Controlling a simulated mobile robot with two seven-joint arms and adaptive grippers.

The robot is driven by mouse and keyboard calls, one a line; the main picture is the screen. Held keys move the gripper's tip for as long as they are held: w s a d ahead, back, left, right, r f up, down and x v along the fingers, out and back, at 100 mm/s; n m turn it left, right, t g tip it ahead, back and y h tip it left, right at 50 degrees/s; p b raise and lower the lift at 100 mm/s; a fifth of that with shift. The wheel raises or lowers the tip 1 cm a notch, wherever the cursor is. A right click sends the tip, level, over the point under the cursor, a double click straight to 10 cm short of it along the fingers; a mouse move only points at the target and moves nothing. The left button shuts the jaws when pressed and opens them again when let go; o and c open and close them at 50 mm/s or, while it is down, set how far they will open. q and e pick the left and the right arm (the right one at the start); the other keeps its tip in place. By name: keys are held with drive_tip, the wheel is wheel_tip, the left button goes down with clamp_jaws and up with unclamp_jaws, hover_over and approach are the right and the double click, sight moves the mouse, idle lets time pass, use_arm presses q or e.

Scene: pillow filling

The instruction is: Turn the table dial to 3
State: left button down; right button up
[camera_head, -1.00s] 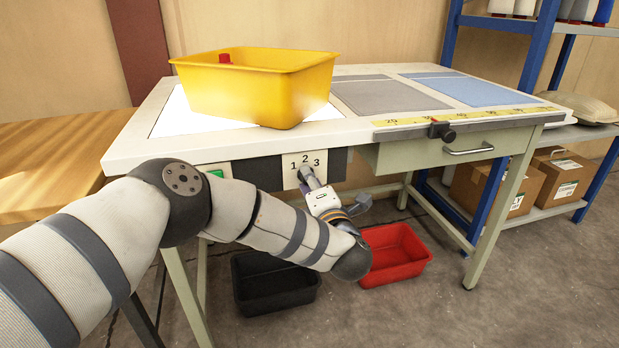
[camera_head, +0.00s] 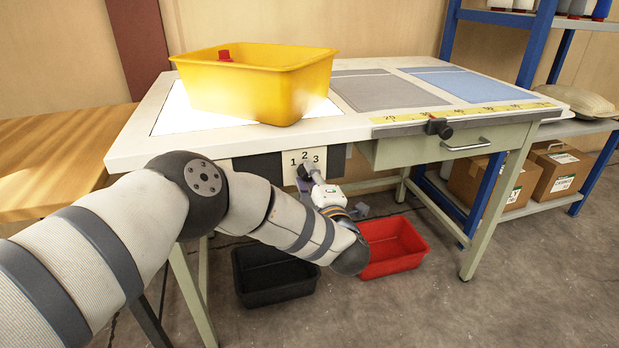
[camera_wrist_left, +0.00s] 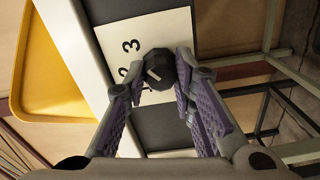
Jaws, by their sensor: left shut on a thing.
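The table dial is a dark round knob (camera_wrist_left: 160,66) on a white label plate (camera_head: 304,160) on the front of the workbench. The plate carries 1, 2 and 3. In the left wrist view a pale pointer mark shows on the knob; I cannot tell for sure which number it meets. My left gripper (camera_head: 307,180) reaches the plate from below right, and its fingers (camera_wrist_left: 158,78) are shut on the knob from both sides. My right gripper is not in view.
A yellow bin (camera_head: 255,88) stands on the workbench (camera_head: 385,127) above the dial. A black bin (camera_head: 272,289) and a red bin (camera_head: 392,262) are on the floor below. A drawer (camera_head: 450,146) lies to the right. Table legs flank the space beneath.

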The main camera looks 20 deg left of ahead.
use_arm(q)
drive_tip(key=c, duration=1.3)
unclamp_jaws()
drive_tip(key=v, duration=1.2)
